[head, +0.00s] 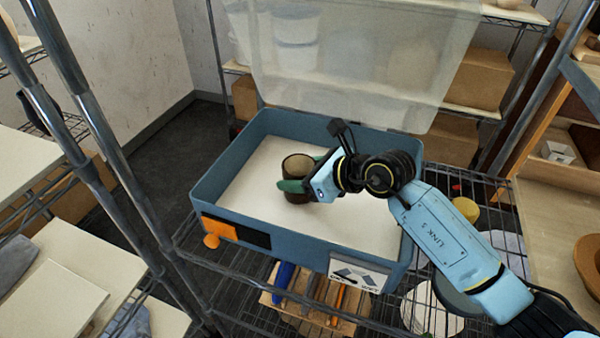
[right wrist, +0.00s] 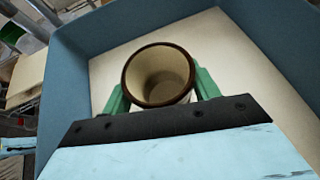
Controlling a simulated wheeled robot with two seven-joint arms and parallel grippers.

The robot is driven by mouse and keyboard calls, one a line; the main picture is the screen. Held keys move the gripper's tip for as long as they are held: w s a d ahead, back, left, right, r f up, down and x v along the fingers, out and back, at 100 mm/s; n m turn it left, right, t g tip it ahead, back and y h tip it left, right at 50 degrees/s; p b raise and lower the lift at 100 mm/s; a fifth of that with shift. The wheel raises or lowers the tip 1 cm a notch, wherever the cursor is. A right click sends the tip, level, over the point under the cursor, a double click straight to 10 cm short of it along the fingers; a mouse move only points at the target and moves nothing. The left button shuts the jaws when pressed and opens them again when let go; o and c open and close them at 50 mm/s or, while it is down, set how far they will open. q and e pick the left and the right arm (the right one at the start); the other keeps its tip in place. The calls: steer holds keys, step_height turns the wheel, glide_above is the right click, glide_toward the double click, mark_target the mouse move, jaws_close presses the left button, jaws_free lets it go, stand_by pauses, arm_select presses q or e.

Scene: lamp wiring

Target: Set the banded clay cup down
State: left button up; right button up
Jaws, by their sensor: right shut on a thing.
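The banded clay cup (head: 298,166) is dark brown with a pale inside and is upright inside the blue box (head: 225,163). My right gripper (head: 300,186) reaches in from the right with its green fingers shut on the cup. In the right wrist view the cup (right wrist: 158,76) sits between the two green fingers (right wrist: 160,92), with its open mouth facing the camera. I cannot tell whether the cup's base touches the box's white floor. The cup's bands are hard to make out. My left gripper is not in view.
The box stands on a wire shelf (head: 255,285), its clear lid (head: 360,60) raised at the back. The white box floor (head: 345,225) around the cup is bare. Metal posts (head: 100,150) stand at left. A wooden rack (head: 320,308) with tools sits below the box.

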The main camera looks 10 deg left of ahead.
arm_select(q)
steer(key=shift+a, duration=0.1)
arm_select(e)
steer(key=shift+f, duration=0.2)
steer(key=o, duration=0.9)
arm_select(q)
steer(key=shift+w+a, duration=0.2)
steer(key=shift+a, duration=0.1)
arm_select(e)
steer(key=shift+o, duration=1.2)
steer(key=shift+r, duration=0.15)
steer(key=shift+d+r, duration=0.2)
steer(key=shift+d, duration=0.05)
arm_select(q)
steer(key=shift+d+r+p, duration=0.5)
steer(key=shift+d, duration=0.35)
arm_select(e)
steer(key=v, duration=1.1)
steer(key=shift+d, duration=0.2)
steer(key=shift+s+r, duration=0.1)
steer(key=shift+s, duration=0.05)
